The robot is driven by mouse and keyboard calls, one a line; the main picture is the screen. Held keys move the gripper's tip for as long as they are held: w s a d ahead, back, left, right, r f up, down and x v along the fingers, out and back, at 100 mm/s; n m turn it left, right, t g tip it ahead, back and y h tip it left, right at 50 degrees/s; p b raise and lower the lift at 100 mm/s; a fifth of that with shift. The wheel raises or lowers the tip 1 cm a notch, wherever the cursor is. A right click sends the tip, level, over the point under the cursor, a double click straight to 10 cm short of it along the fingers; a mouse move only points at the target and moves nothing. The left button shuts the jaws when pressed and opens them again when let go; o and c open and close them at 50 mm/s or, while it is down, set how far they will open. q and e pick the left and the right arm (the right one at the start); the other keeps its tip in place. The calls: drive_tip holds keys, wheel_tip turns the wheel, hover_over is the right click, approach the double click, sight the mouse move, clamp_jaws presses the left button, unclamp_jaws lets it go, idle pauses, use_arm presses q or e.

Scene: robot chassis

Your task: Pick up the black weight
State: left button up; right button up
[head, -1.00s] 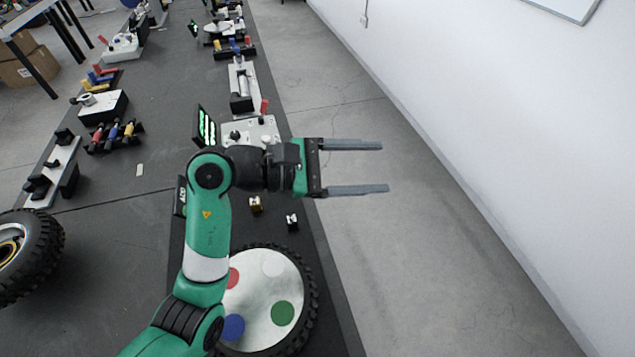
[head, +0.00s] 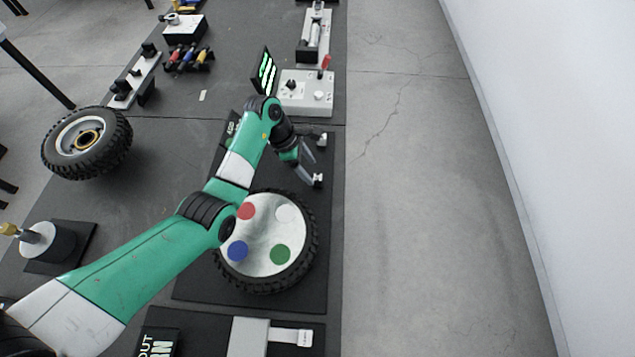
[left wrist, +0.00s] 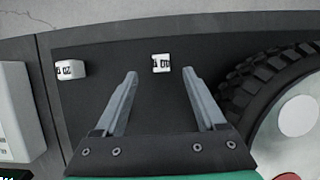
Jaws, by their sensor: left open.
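My left gripper (head: 311,164) is open and empty, low over the dark mat. In the left wrist view, its two grey fingers (left wrist: 160,72) spread apart. A small block with a white, dark-printed face (left wrist: 161,63) lies beyond the fingertips, lined up with the gap between them. It also shows in the head view (head: 318,180), near the tire. A similar small block (left wrist: 70,68) lies outside the left finger; the head view shows it farther back (head: 321,139). Their body colours are hard to tell now, so I cannot say for certain which is the black weight.
A grey control box (head: 307,95) and a screen (head: 264,72) lie behind. Another tire (head: 88,142) is at left. The table's right edge runs close by the blocks.

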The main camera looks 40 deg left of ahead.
sight(317, 177)
use_arm(q)
drive_tip(key=shift+w+d+f, duration=0.15)
drive_tip(key=shift+f, duration=0.05)
drive_tip(key=b+x, duration=0.2)
drive_tip(key=x, duration=0.1)
drive_tip(key=b+x, duration=0.1)
drive_tip(key=x, duration=0.1)
drive_tip(key=shift+d, duration=0.25)
drive_tip(key=shift+a+r, duration=0.1)
drive_tip(key=shift+c, duration=0.3)
clamp_jaws()
